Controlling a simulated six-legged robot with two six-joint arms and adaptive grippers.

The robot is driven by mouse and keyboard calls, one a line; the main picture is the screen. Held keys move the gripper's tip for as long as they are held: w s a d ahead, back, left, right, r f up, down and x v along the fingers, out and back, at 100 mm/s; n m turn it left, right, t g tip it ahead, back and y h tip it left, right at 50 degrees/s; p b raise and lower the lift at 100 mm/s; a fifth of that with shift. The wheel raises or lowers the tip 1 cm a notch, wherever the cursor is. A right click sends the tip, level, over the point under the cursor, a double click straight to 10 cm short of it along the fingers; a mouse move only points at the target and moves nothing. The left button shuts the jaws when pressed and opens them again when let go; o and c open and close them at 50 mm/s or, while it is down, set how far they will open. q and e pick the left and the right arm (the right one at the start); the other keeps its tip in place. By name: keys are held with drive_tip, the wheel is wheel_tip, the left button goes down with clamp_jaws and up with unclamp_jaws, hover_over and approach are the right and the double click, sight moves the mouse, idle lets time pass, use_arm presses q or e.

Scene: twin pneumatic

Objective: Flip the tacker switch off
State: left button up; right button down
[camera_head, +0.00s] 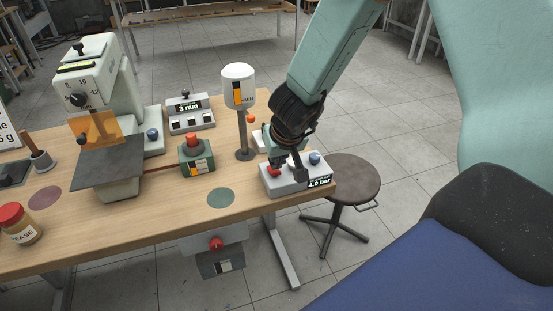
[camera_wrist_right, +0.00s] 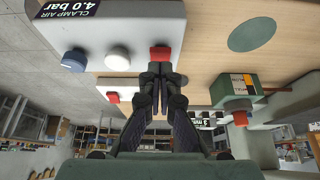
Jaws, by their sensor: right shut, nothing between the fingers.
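My right gripper (camera_head: 279,160) is shut and empty, its fingertips close to the red switch (camera_head: 274,171) on the grey-white "CLAMP AIR 4.0 bar" box (camera_head: 287,186). In the right wrist view the shut fingertips (camera_wrist_right: 160,70) overlap the lower edge of this red switch (camera_wrist_right: 160,53); I cannot tell whether they touch. A white knob (camera_wrist_right: 118,57) and a blue knob (camera_wrist_right: 74,60) sit beside it. A second pale box (camera_wrist_right: 120,82) with a red switch (camera_wrist_right: 112,97) is behind, its label not visible. I cannot read a tacker label on either. My left gripper is not in view.
A cream machine (camera_head: 105,75) with an orange guard stands at the left. A green box (camera_head: 197,160) with a red button, a post with a white head (camera_head: 238,85) and a "3 mm" box (camera_head: 190,115) stand nearby. A stool (camera_head: 350,180) is beside the table.

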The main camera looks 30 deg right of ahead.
drive_tip(key=shift+s+a+f+b, duration=0.1)
drive_tip(key=shift+f+b, duration=0.2)
drive_tip(key=shift+f, duration=0.15)
drive_tip(key=shift+s, duration=0.1)
drive_tip(key=shift+s+a+f, duration=0.1)
drive_tip(key=shift+s+f, duration=0.3)
drive_tip(key=shift+f, duration=0.2)
drive_tip(key=shift+s+f, duration=0.1)
drive_tip(key=shift+w+r+p, duration=0.4)
drive_tip(key=shift+w+p, duration=0.35)
drive_tip(key=shift+p, duration=0.25)
drive_tip(key=shift+d+r, duration=0.1)
drive_tip(key=shift+d, duration=0.1)
